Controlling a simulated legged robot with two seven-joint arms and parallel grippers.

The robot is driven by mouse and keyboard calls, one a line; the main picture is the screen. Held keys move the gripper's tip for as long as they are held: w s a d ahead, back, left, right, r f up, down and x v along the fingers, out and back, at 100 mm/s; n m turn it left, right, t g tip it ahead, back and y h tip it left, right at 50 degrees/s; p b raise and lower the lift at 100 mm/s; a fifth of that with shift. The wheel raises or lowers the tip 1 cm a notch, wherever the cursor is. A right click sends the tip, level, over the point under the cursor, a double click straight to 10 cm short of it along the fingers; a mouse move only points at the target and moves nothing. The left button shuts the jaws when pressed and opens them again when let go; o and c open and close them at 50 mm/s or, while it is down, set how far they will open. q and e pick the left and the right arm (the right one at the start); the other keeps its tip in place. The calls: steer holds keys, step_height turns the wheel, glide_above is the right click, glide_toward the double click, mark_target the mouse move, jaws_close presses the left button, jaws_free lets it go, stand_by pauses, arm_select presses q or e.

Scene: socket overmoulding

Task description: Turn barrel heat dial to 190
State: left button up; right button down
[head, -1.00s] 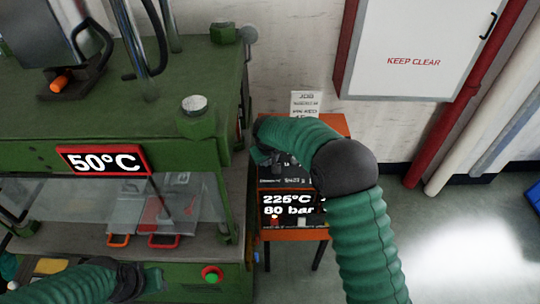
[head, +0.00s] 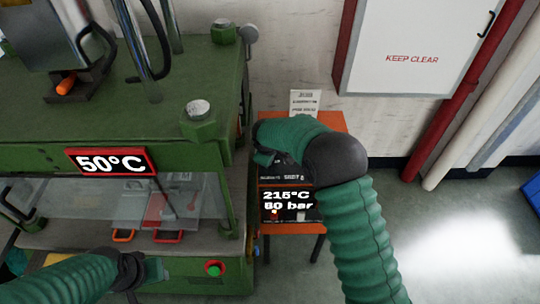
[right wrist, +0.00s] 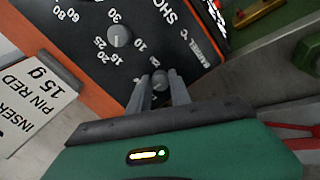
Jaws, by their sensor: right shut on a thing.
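My right gripper (right wrist: 161,84) is shut on the small grey barrel heat dial (right wrist: 160,78), beside the "BARREL °C" lettering on the black control panel (right wrist: 178,27). My right forearm hides the dial and most of the panel in the head view. The display (head: 288,202) below reads 215°C, with a bar figure under it. My left gripper (head: 150,273) is low in front of the green press; its fingers are too unclear to read.
A second knob (right wrist: 119,36), with numbers around it, sits close to the held dial. The green press (head: 110,125) stands left of the orange stand (head: 330,122), its sign (head: 112,162) reading 50°C. A job card (head: 305,103) stands behind the panel.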

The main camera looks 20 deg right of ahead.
stand_by(0.3)
steer(key=c, duration=1.2)
jaws_free()
steer(key=b+v, duration=0.1)
steer(key=v, duration=1.5)
steer(key=shift+s+a+r, duration=0.1)
steer(key=shift+r, duration=0.2)
steer(key=shift+s, duration=0.1)
